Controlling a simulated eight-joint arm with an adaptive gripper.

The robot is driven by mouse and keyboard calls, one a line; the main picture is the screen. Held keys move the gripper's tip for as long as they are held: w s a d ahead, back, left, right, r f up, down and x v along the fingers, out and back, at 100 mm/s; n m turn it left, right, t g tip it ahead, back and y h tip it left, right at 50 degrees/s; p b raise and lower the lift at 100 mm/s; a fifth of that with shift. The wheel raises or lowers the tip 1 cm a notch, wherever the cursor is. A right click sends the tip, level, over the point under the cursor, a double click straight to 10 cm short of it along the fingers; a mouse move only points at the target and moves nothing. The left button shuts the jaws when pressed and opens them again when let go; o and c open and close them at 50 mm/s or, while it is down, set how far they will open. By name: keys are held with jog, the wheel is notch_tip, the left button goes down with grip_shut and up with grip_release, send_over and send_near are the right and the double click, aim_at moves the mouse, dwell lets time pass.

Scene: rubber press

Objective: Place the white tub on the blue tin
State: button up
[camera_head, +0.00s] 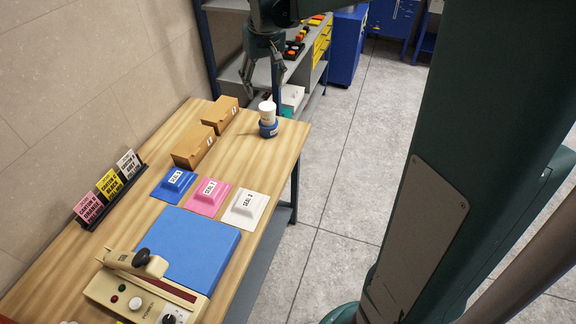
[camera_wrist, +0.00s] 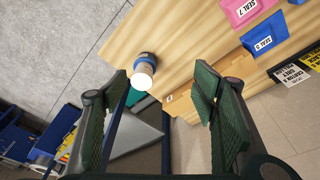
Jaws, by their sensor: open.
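The white tub (camera_head: 267,110) stands upright on top of the blue tin (camera_head: 268,129) near the far right corner of the wooden table. In the wrist view the white tub (camera_wrist: 141,79) and the blue rim of the tin (camera_wrist: 148,58) show at the table's edge, beyond my fingers. My gripper (camera_head: 263,93) is open and empty, above and just beyond the tub in the head view. In the wrist view its two fingers (camera_wrist: 165,95) are spread wide, with nothing between them. The tub is apart from both fingers.
Two cardboard boxes (camera_head: 194,147) stand left of the tin. Blue, pink and white seal blocks (camera_head: 208,197), a blue mat (camera_head: 188,250), a sealing press (camera_head: 140,292) and a card rack (camera_head: 110,188) occupy the nearer table. Bare wood (camera_head: 262,165) lies in front of the tin.

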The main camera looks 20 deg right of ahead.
jog(key=s+a+r+t, duration=0.1)
jog(key=s+a+r, duration=0.1)
jog(key=s, duration=0.7)
jog(key=s+a+r+t, duration=0.1)
jog(key=s+a+r, duration=0.15)
jog(key=s, duration=0.75)
jog(key=s+a+f+t, duration=0.1)
jog(key=s+f, duration=0.2)
jog(key=s, duration=0.5)
jog(key=s+a+f+t, duration=0.1)
jog(key=s+a+f, duration=0.1)
jog(key=s, duration=0.5)
jog(key=shift+s+f+t, duration=0.35)
jog(key=shift+f+t, duration=0.05)
jog(key=shift+f, duration=0.2)
